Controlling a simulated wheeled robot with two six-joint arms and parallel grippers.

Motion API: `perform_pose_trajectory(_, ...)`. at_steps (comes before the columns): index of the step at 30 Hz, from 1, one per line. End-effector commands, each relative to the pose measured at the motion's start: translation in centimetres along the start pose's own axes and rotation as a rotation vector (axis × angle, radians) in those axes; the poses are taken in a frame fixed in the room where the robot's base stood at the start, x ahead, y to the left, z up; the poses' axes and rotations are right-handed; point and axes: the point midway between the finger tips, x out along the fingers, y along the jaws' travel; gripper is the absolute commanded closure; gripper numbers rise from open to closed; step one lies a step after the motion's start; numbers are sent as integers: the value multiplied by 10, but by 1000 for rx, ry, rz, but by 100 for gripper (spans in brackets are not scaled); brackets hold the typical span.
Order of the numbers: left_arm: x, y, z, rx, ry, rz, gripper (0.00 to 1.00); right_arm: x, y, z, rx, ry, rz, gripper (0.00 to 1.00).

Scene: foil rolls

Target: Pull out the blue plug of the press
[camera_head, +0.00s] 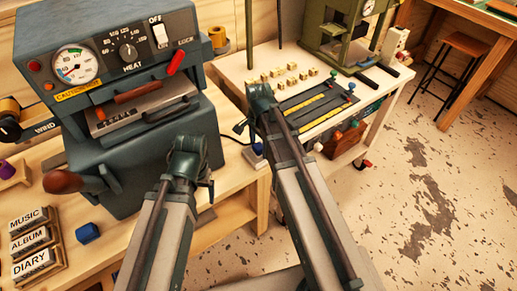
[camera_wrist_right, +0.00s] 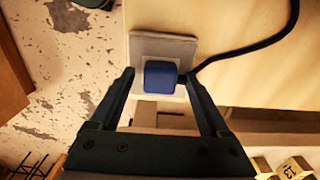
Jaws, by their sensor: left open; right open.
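The blue plug (camera_wrist_right: 160,77) sits in a pale square socket plate (camera_wrist_right: 172,48) in the right wrist view, with a black cable leaving it to the right. In the head view the plug (camera_head: 257,149) is small, beside my right forearm. My right gripper (camera_wrist_right: 157,80) is open, one finger on each side of the plug; I cannot tell whether they touch it. The press (camera_head: 130,90) is a dark box with a dial, a HEAT knob and a switch marked OFF. My left gripper (camera_head: 190,160) is open and empty in front of the press.
A blue block (camera_head: 88,232) and labelled stamps (camera_head: 32,240) lie on the wooden bench at the left. A pale table (camera_head: 300,58) with small brass blocks stands behind my right arm. A stool (camera_head: 450,65) stands at the far right; the floor there is clear.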

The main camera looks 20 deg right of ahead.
Motion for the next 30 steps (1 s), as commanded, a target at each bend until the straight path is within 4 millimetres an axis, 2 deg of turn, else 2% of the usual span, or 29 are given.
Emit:
perform_pose_trajectory(11, 0, 0, 0, 0, 0, 0, 15, 0, 0, 0, 0, 0, 0, 22)
perform_pose_trajectory(24, 0, 0, 0, 0, 0, 0, 15, 0, 0, 0, 0, 0, 0, 100)
perform_pose_trajectory(30, 0, 0, 0, 0, 0, 0, 15, 0, 0, 0, 0, 0, 0, 100)
